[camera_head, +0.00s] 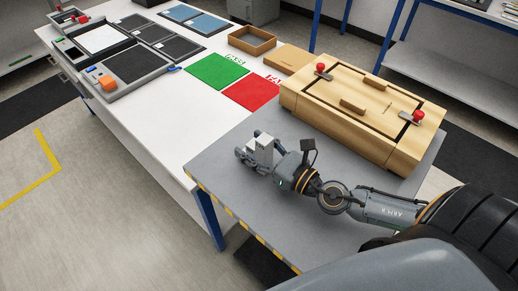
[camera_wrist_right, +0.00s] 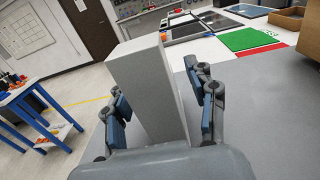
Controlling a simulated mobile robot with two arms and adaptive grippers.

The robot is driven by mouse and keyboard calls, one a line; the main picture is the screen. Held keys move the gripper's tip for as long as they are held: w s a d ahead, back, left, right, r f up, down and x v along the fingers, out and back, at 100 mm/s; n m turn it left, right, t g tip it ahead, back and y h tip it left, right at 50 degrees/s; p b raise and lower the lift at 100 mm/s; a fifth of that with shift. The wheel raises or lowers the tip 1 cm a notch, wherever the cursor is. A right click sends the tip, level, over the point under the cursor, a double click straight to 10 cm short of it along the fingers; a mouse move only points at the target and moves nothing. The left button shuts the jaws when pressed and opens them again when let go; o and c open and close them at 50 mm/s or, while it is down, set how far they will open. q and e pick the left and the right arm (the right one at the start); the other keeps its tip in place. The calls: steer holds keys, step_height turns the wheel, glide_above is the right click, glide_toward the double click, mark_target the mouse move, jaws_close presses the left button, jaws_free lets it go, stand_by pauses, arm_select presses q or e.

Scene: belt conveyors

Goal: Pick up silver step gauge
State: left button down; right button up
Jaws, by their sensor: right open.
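The silver step gauge (camera_head: 264,149) is a pale grey block that stands upright on the grey table. My right gripper (camera_head: 254,153) is low over the table at the gauge. In the wrist view my right gripper (camera_wrist_right: 162,97) is open, with a blue-padded finger on each side of the gauge and a gap at the right finger. The gauge's lower end is hidden behind the gripper body. My left gripper is not in view.
A large wooden box (camera_head: 360,110) with red knobs stands behind my right arm. A green mat (camera_head: 216,71) and a red mat (camera_head: 250,92) lie on the white table, with trays beyond. The grey table (camera_head: 222,161) has a yellow-black striped front edge.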

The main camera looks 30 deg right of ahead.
steer(key=shift+p+x, duration=0.3)
steer(key=shift+x, duration=0.9)
jaws_close()
